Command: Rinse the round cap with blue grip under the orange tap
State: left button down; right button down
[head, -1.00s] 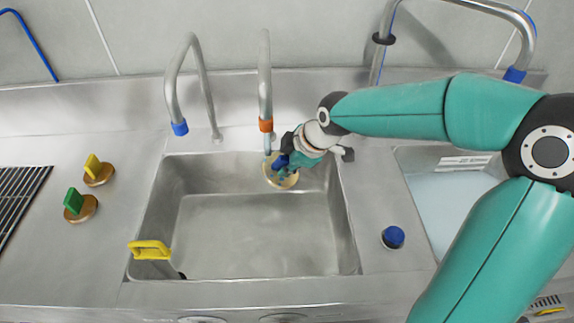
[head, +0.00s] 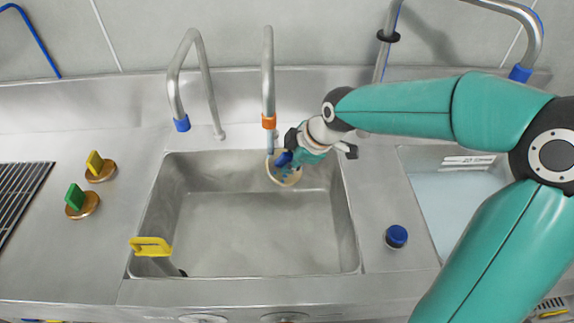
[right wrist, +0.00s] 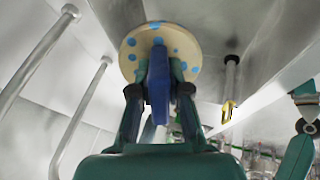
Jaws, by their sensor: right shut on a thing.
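The round cap (head: 291,179) is a tan disc with a blue grip (right wrist: 158,86). My right gripper (head: 287,163) is shut on the blue grip, which stands between its fingers in the right wrist view. Blue spots dot the disc (right wrist: 133,57) there. The cap is inside the sink's opening, near its back wall, below and slightly right of the orange-collared tap (head: 268,122). A short pale-blue streak shows under the tap's mouth; whether it reaches the cap is unclear. My left gripper is not in view.
The sink (head: 250,235) is otherwise open, with a yellow-handled item (head: 151,245) at its front left corner. A blue-collared tap (head: 181,122) stands left of the orange one. Yellow-grip (head: 98,168) and green-grip (head: 80,202) caps lie left; a blue-topped knob (head: 396,236) sits right.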

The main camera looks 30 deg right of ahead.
jog(key=shift+a, duration=0.15)
jog(key=shift+w+d, duration=0.15)
jog(key=shift+d, duration=0.45)
jog(key=shift+b, duration=0.3)
jog(key=shift+s+d+b, duration=0.25)
jog(key=shift+s+b, duration=0.05)
jog(key=shift+s, duration=0.3)
jog(key=s+d+b, duration=0.2)
jog(key=s+b, duration=0.1)
jog(key=s, duration=0.3)
jog(key=shift+s, duration=0.25)
dwell(0.8)
